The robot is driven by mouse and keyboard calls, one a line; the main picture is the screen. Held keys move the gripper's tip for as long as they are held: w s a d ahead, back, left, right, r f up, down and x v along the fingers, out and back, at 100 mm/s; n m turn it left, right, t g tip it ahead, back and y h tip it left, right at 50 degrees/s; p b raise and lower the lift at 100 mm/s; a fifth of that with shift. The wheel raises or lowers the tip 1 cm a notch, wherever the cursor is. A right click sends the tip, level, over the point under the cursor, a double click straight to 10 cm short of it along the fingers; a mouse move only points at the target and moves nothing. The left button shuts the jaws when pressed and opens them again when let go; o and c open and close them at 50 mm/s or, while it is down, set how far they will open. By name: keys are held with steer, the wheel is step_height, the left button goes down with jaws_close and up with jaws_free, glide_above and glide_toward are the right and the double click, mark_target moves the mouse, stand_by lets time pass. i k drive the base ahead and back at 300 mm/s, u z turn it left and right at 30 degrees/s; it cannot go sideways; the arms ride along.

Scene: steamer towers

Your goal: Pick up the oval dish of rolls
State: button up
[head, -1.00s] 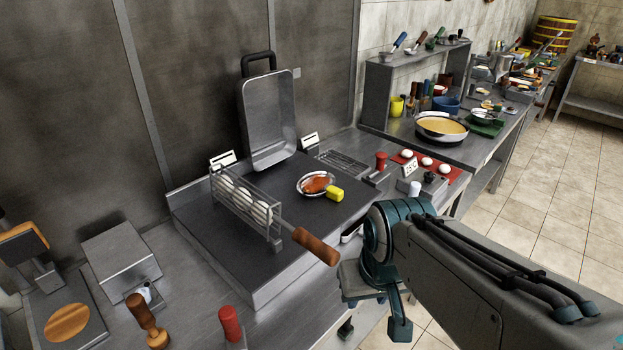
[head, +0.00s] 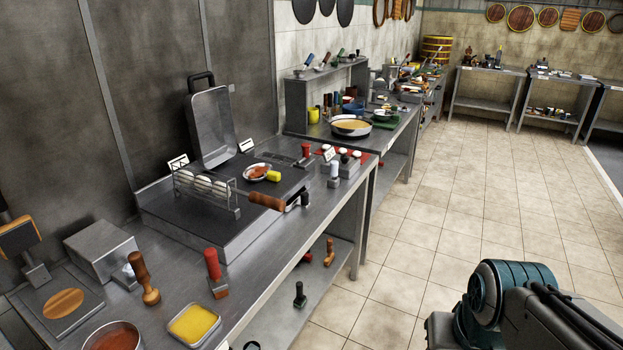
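A small pale dish (head: 257,172) with orange-red food in it sits on the dark griddle plate, a yellow block touching or close beside its right side. I cannot tell whether this is the oval dish of rolls; no other dish clearly holding rolls shows. Several white round pieces (head: 203,184) lie in a wire rack with a wooden handle, left of the dish. My arm enters at the bottom right, over the floor and well away from the counter. My gripper is outside the view.
The griddle plate (head: 180,218) has an upright metal pan (head: 212,128) behind it. A red-handled tool (head: 213,266), a wooden-handled tool (head: 143,277) and a yellow tray (head: 194,323) stand on the near counter. A wide pan (head: 351,127) is on the farther counter. The tiled floor (head: 450,200) at right is clear.

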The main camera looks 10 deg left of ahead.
mark_target(258, 173)
steer(key=z, duration=0.35)
steer(key=i, duration=2.15)
steer(key=u, duration=1.5)
steer(key=i, duration=0.7)
steer(key=u, duration=0.7)
